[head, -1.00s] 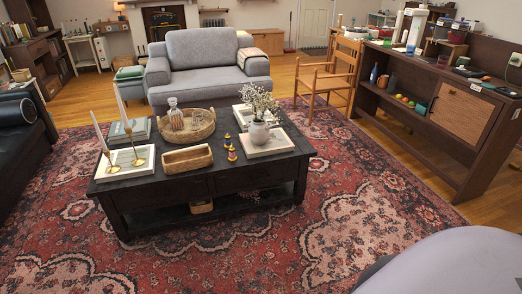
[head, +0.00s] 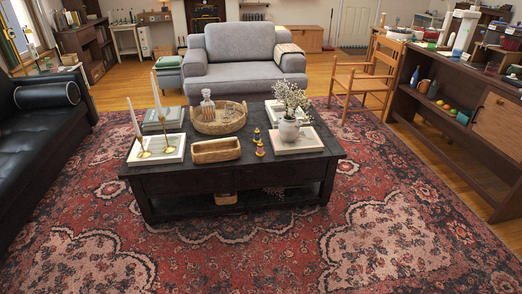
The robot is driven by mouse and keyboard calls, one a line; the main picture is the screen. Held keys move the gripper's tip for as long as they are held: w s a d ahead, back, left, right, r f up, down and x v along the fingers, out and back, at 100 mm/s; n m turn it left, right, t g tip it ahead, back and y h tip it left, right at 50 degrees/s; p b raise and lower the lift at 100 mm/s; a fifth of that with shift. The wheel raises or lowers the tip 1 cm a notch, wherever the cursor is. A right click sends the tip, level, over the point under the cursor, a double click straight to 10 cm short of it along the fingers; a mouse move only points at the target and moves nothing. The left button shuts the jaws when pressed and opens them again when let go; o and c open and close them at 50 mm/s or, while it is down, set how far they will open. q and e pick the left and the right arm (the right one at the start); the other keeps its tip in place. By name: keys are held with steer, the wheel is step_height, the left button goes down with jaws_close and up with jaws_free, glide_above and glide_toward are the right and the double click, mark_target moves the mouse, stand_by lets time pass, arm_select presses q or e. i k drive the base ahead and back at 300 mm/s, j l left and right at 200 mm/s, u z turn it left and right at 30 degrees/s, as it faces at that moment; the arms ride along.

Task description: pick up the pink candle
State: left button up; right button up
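I cannot make out a candle that is clearly pink. Two tall pale candles, one on the left (head: 133,120) and one on the right (head: 156,94), stand upright in brass holders on a white tray (head: 174,142) at the left of the dark coffee table (head: 300,160). Their exact tint is hard to tell. Small yellow and dark figures (head: 260,149) stand near the table's middle; whether they are candles is unclear. Neither of my grippers is in view.
The table also bears a wooden box (head: 215,150), a woven tray (head: 220,126) with a decanter, and a flower vase (head: 289,129). A black sofa (head: 35,130) is at left, a wooden chair (head: 362,80) and shelf unit at right. The patterned rug (head: 230,250) in front is clear.

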mark_target(260, 152)
steer(key=i+z, duration=0.15)
steer(key=i, duration=0.35)
steer(key=i+z, duration=0.15)
steer(key=i, duration=0.35)
steer(key=i+j+z, duration=0.15)
steer(key=i, duration=0.35)
steer(key=i+j+z, duration=0.15)
steer(key=i, duration=0.35)
steer(key=i+j+z, duration=0.15)
steer(key=i, duration=0.35)
